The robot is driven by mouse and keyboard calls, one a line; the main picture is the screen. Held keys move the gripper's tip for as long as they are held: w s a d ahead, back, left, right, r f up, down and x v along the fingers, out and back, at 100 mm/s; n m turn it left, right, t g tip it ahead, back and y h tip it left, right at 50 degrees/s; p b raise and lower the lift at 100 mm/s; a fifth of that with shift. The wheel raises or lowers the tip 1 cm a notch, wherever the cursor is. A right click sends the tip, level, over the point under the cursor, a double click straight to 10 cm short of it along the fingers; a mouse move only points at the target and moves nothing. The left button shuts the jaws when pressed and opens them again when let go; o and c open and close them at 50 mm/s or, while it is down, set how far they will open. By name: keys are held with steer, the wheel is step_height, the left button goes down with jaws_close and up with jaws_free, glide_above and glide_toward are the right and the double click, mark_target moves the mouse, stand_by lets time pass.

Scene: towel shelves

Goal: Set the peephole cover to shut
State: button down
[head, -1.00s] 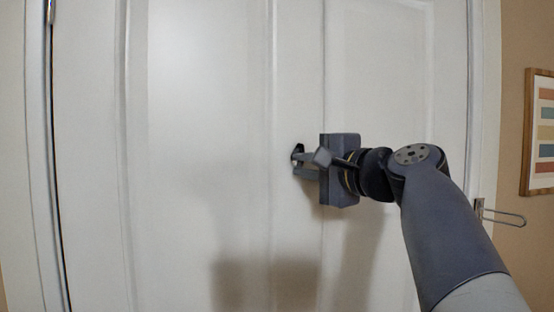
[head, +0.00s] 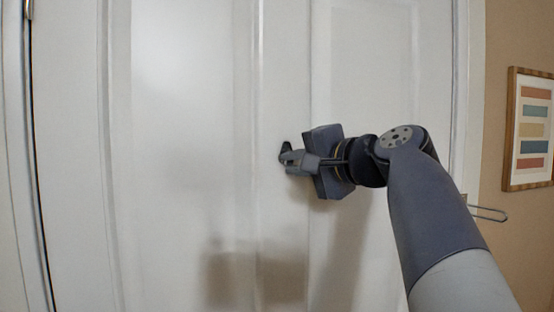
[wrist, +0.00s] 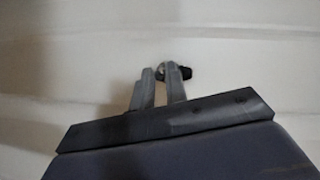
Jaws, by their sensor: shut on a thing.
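The peephole cover (head: 285,149) is a small dark piece on the white door, at the fingertips of my gripper (head: 289,160). In the wrist view the dark cover (wrist: 186,73) shows just right of the fingertips, and a small pale round spot shows between them. My gripper (wrist: 161,78) is shut on the cover, with its fingers close to the door face. The fingers hide part of the cover, so I cannot tell how much of the peephole it covers.
The white panelled door (head: 190,150) fills most of the head view. A metal lever handle (head: 488,213) sticks out at the right, behind my arm. A framed striped picture (head: 530,128) hangs on the tan wall. The door face left of my gripper is clear.

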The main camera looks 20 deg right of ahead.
steer(key=c, duration=1.5)
jaws_free()
steer(key=shift+d+r, duration=0.2)
steer(key=shift+r, duration=0.1)
steer(key=shift+o, duration=0.5)
steer(key=shift+f, duration=0.1)
steer(key=shift+s, duration=0.1)
steer(key=b+v, duration=0.2)
steer(key=v, duration=0.8)
steer(key=shift+s, duration=0.4)
steer(key=shift+w, duration=0.1)
steer(key=shift+p+x, duration=0.95)
steer(key=shift+x, duration=4.45)
